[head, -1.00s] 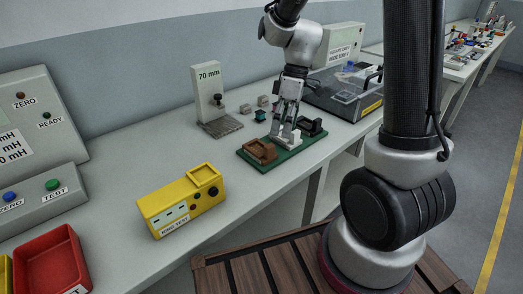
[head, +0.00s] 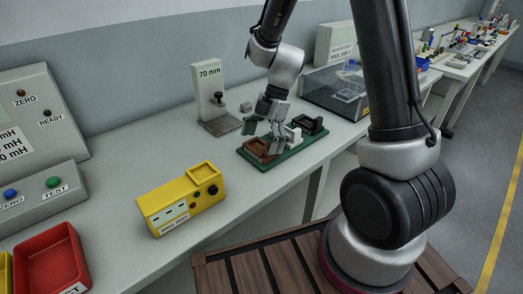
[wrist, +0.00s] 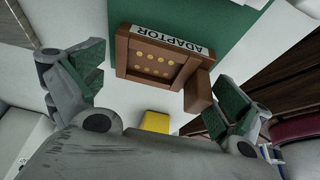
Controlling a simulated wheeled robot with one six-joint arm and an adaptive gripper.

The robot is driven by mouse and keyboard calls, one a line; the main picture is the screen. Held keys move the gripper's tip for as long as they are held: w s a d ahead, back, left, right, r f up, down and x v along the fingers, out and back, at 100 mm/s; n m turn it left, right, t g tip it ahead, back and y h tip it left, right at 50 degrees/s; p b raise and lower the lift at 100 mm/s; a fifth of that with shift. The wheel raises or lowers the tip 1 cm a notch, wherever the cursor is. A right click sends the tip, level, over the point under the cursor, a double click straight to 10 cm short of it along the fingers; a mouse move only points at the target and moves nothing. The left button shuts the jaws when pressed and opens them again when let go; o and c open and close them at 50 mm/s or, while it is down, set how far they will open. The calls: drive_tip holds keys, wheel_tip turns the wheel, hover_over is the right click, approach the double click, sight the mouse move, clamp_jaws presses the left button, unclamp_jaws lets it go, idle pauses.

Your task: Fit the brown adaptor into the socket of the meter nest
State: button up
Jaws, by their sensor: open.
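The brown adaptor (head: 257,148) sits at the left end of a green board (head: 287,160). In the wrist view the adaptor (wrist: 122,58) is a square frame around yellow contacts, with an ADAPTOR label at one edge and a brown block at its side. My gripper (head: 262,130) is just above the adaptor, fingers spread and empty. The wrist view shows my gripper (wrist: 155,92) with one green-padded finger on each side of the adaptor, apart from it. A yellow meter box (head: 160,212) with a raised square frame on top (head: 202,172) stands to the left; I cannot tell if it is the meter nest.
White and black pieces (head: 311,126) stand on the board's right part. A "70 mm" stand (head: 209,90) is behind, and a clear case (head: 335,92) is at right. A red tray (head: 50,265) and grey button panel (head: 35,195) are at left. Bench between board and yellow box is clear.

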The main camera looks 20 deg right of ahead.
drive_tip(key=shift+a+f, duration=0.15)
drive_tip(key=shift+f, duration=0.3)
drive_tip(key=shift+c, duration=0.4)
drive_tip(key=c, duration=0.8)
